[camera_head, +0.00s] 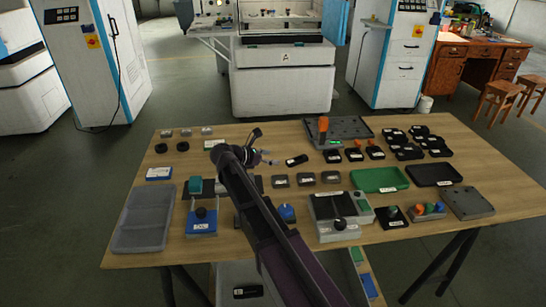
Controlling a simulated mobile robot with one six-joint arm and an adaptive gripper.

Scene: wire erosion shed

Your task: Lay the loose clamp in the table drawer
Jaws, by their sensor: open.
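My gripper (266,147) is over the back middle of the wooden table, fingers spread to the right, with nothing seen between them. A small black piece with a white label (297,160) lies alone just right of the fingertips, apart from them. It may be the loose clamp, but it is too small to be sure. The table drawer (225,278) stands open below the table's front edge. A black labelled piece (247,292) lies in it at left, and green and blue pieces show at its right side. My arm hides the drawer's middle.
The wooden table (140,225) is crowded. A grey tray (145,247) is at left, green (379,180) and black (434,175) trays at right, and several black pieces (405,152) behind. A grey plate with an orange-topped post (323,127) stands at the back. Machines stand beyond.

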